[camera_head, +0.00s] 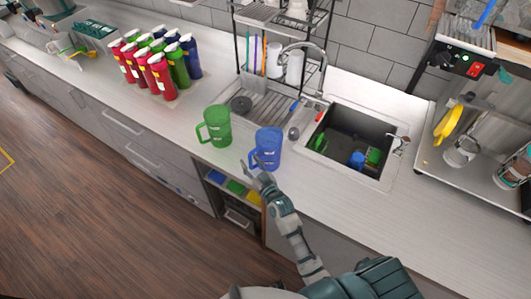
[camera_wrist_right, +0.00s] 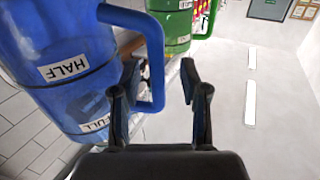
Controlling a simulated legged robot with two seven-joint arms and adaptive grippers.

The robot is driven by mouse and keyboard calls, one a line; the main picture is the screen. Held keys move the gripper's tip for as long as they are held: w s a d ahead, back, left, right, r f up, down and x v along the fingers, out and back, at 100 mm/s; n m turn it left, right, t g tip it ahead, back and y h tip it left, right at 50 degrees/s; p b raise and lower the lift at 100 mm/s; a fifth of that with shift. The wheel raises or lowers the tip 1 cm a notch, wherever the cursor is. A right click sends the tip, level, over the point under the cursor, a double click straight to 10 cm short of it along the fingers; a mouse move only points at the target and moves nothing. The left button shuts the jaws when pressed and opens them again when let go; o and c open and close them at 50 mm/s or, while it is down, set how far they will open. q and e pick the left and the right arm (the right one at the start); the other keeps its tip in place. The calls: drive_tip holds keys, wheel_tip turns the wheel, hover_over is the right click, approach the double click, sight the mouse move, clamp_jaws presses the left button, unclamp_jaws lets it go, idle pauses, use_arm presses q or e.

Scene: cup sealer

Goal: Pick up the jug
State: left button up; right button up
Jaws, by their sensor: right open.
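My right gripper (camera_head: 254,168) is open beside the blue jug's handle. In the right wrist view the blue jug (camera_wrist_right: 60,55) fills the left side, with HALF and FULL labels upside down. Its handle shows between the two open fingers of my right gripper (camera_wrist_right: 158,92); I cannot tell whether they touch it. The green jug (camera_wrist_right: 177,28) shows behind. My left gripper is out of view.
A sink (camera_head: 352,140) lies behind and right of the blue jug. A drying rack (camera_head: 290,50) stands at the back. Several red, green and blue bottles (camera_head: 160,75) stand at the left. A metal shelf (camera_head: 470,165) is at the right.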

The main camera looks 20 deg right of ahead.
drive_tip(key=shift+w+a, duration=0.15)
drive_tip(key=shift+w, duration=0.45)
drive_tip(key=shift+s, duration=0.15)
drive_tip(key=shift+c, duration=0.5)
drive_tip(key=shift+d, duration=0.35)
clamp_jaws()
drive_tip(key=shift+a, duration=0.15)
